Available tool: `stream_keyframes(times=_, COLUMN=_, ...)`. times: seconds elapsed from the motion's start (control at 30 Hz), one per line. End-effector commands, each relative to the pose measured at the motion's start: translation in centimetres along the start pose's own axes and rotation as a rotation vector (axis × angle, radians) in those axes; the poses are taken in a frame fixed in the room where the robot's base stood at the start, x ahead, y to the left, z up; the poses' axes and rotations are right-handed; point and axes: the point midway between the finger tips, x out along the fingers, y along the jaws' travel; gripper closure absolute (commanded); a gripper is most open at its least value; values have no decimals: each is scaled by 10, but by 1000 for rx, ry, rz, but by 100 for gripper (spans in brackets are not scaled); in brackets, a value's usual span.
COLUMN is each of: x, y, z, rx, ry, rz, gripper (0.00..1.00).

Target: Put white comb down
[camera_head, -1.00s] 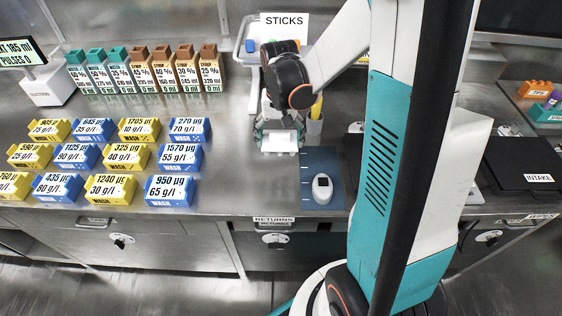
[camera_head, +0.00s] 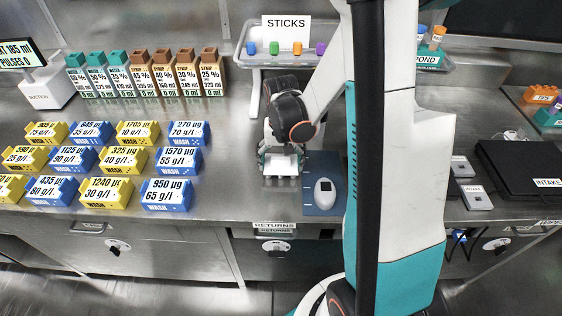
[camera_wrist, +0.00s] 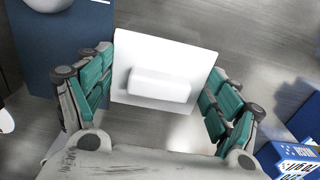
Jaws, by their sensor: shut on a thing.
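The white comb (camera_head: 281,170) shows as a flat white plate with a raised white block in the wrist view (camera_wrist: 165,75). My gripper (camera_head: 281,161) is shut on it, with the teal fingers at its left and right edges in the wrist view (camera_wrist: 163,82). The comb is over the steel bench, just left of the blue mat (camera_head: 312,203). I cannot tell whether it touches the bench. Its teeth do not show.
A white oval device (camera_head: 324,193) lies on the mat. Rows of yellow and blue wash blocks (camera_head: 168,195) stand to the left, and syrup bottles (camera_head: 140,75) behind them. A sticks tray (camera_head: 246,60) is at the back. Bare bench (camera_head: 235,185) lies between blocks and comb.

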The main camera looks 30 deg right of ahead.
Motion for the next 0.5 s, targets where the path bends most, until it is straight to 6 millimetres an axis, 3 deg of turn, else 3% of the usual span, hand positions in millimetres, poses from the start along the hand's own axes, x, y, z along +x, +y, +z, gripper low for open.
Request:
stream_keyframes(times=0.1, x=4, y=0, z=0, rx=0, ry=0, rz=0, gripper=41)
stream_keyframes(times=0.13, x=4, y=0, z=0, rx=0, ry=0, rz=0, gripper=13)
stream_keyframes(times=0.2, x=3, y=0, z=0, rx=0, ry=0, rz=0, gripper=0)
stream_keyframes(times=0.5, x=3, y=0, z=0, rx=0, ry=0, rz=0, gripper=0)
